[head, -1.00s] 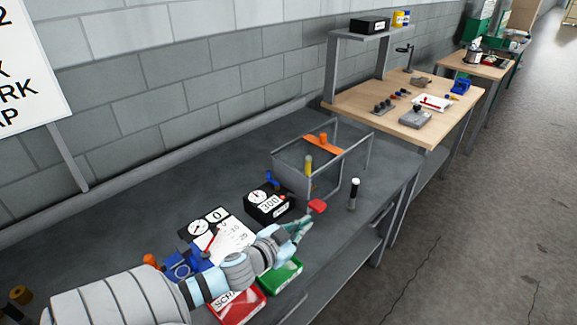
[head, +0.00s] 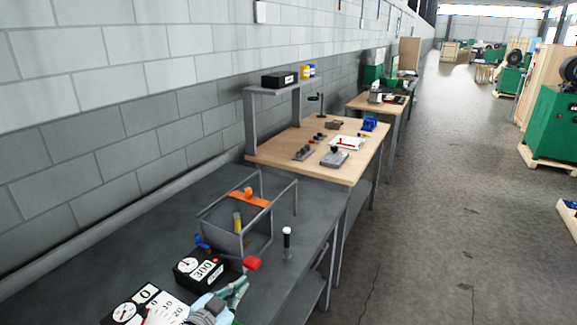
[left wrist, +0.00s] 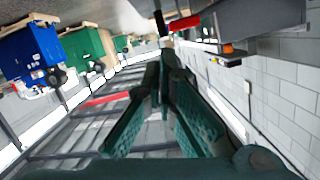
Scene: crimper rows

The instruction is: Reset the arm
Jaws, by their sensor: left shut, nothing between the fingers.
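My left gripper (head: 238,287) is at the bottom of the head view, above the front part of the dark grey bench (head: 90,262). In the left wrist view its green fingers (left wrist: 160,92) come together at the tips with nothing between them. My right gripper is out of view.
A black gauge box marked 300 (head: 202,270) and a white card with dials (head: 150,302) lie left of the gripper. A wooden bench (head: 270,148) with a shelf (head: 268,91) stands beyond. Open floor (head: 430,220) lies to the right.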

